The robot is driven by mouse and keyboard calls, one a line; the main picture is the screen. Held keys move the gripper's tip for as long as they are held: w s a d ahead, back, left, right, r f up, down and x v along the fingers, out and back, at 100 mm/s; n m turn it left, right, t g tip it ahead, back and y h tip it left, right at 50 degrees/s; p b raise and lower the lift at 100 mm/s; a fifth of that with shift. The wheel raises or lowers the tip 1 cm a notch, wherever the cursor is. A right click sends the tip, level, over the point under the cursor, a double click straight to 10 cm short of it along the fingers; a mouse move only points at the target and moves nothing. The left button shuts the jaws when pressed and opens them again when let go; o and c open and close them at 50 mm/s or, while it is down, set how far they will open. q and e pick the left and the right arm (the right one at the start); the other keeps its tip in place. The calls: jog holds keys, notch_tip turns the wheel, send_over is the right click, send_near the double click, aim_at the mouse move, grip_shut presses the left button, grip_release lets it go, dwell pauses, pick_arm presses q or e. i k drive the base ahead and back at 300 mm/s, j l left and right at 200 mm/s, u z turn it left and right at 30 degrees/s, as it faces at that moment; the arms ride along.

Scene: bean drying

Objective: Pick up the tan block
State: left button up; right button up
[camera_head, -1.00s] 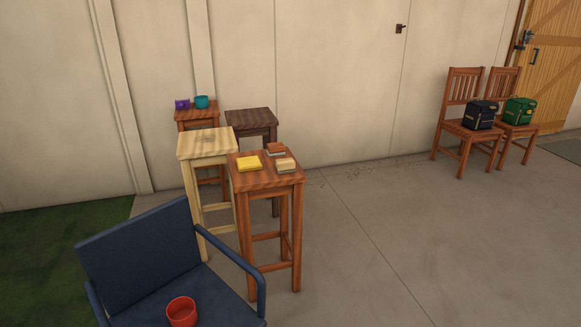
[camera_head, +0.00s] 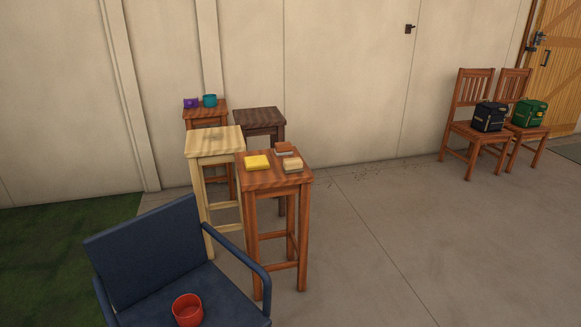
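The tan block (camera_head: 293,164) lies on the top of the near reddish-brown wooden stool (camera_head: 270,179), towards its right side. A brown block (camera_head: 283,148) lies just behind it on the same stool. A folded yellow cloth or flat yellow item (camera_head: 257,162) lies to its left. Neither of my grippers shows in the head view.
A pale wooden stool (camera_head: 214,142), a dark stool (camera_head: 259,117) and another reddish stool (camera_head: 205,113) stand close behind. A blue armchair (camera_head: 142,249) holding a red cup (camera_head: 187,310) stands front left. Two chairs with bags stand far right. The floor at right is clear.

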aim_at(292, 165)
jog(key=i+l+u, duration=0.1)
jog(key=u, duration=0.35)
jog(key=i+l+u, duration=0.15)
jog(key=u, duration=0.25)
jog(key=i+l+u, duration=0.15)
jog(key=l, duration=0.25)
jog(key=i+l+u, duration=0.1)
jog(key=l, duration=0.3)
jog(key=i+l+u, duration=0.15)
jog(key=l, duration=0.25)
jog(key=i+l+u, duration=0.1)
jog(key=l, duration=0.6)
jog(key=i+l, duration=0.15)
jog(key=l, duration=0.2)
